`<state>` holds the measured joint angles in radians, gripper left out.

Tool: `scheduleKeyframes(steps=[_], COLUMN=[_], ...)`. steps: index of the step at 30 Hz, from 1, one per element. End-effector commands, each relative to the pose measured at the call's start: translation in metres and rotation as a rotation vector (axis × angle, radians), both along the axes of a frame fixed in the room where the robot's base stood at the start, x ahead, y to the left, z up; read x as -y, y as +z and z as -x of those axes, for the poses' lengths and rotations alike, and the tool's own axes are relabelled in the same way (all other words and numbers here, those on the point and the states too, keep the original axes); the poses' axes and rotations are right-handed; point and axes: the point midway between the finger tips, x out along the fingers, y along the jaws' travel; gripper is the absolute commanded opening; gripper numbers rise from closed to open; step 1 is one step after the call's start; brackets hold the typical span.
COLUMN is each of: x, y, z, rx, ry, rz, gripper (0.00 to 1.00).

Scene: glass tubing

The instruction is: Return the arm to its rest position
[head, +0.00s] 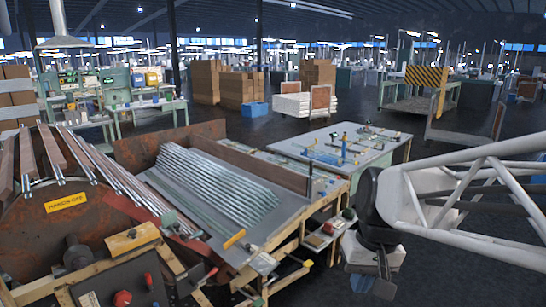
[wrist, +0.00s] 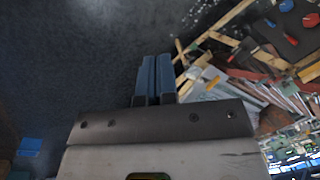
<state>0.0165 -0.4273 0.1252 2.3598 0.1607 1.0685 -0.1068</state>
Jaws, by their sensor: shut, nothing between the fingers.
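My gripper (head: 383,270) hangs at the end of my white lattice arm, at the right of the head view. It points down over the dark floor, to the right of the tubing bench. In the wrist view its two blue fingers (wrist: 154,66) lie close together, with nothing held between them. The glass tubes (head: 215,185) lie in a row on the grey sloped bench in the head view, apart from my gripper.
A work table (head: 335,146) with small blue and yellow fittings stands behind the bench. A rusty round machine (head: 62,235) with an orange label is at the left. A trolley with a striped board (head: 427,76) stands at back right. Dark floor (head: 440,285) is clear below my arm.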

Motion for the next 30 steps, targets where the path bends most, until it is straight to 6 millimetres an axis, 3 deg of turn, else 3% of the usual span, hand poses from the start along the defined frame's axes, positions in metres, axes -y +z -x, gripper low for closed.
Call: scheduleKeyframes(steps=[9, 15, 30], x=[0.014, 0.02, 0.022], y=[0.0, -0.003, -0.005], z=[0.057, 0.08, 0.089], rx=[0.126, 0.184, 0.206], ry=[-0.03, -0.045, -0.05], rz=[0.093, 0.131, 0.146], gripper=[0.0, 0.0, 0.0])
